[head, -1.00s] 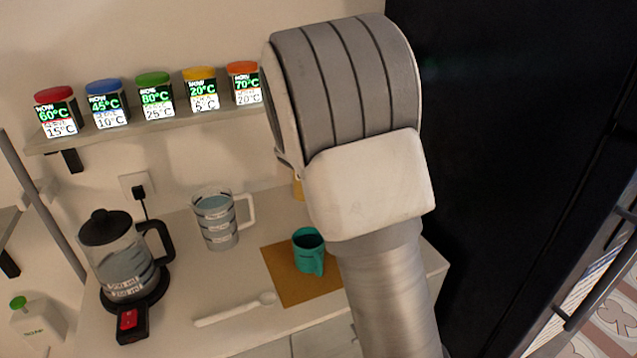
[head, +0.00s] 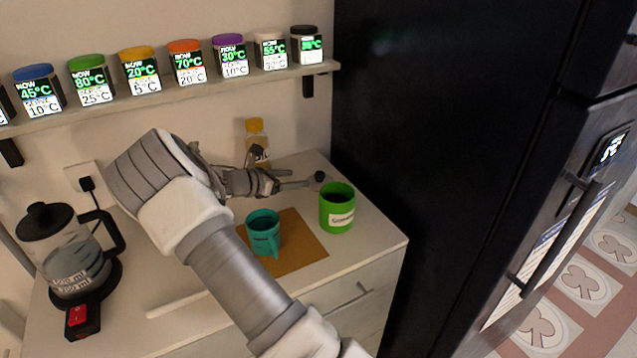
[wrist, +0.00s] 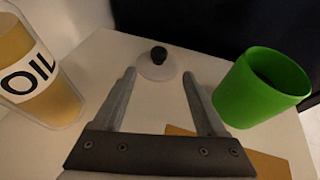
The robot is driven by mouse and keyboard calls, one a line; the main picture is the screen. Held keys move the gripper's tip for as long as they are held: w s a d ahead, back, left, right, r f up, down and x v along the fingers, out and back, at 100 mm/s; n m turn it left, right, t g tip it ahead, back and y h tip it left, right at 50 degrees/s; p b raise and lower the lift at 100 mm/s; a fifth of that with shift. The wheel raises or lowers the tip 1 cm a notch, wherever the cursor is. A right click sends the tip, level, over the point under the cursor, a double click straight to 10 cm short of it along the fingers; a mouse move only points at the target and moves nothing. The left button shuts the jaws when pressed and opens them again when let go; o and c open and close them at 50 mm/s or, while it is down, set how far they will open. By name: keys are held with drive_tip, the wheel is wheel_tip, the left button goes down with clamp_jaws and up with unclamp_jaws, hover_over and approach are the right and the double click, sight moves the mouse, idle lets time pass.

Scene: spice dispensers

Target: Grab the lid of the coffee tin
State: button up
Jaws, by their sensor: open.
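The lid is a pale disc with a black knob (wrist: 158,55). It lies on the counter ahead of my fingers in the wrist view. In the head view its black knob (head: 319,177) shows by my fingertips. The green tin (wrist: 255,92) stands open-topped to the right of the lid; in the head view the tin (head: 337,208) bears a pale label too small to read surely. My gripper (wrist: 158,74) is open and empty, its two fingers pointing at the lid with the knob between their lines. In the head view my gripper (head: 300,184) reaches low over the counter.
An oil bottle (wrist: 38,75) stands close left of my fingers. A teal cup (head: 263,232) stands on a brown mat (head: 308,253). A kettle (head: 65,250) is at left, a black fridge (head: 430,150) at right. A shelf (head: 160,98) with jars hangs above.

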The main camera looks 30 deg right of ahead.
sight(316, 175)
drive_tip(key=x, duration=1.1)
drive_tip(key=shift+w+d+f+b, duration=0.15)
drive_tip(key=shift+d+b, duration=0.1)
drive_tip(key=shift+b, duration=0.1)
clamp_jaws()
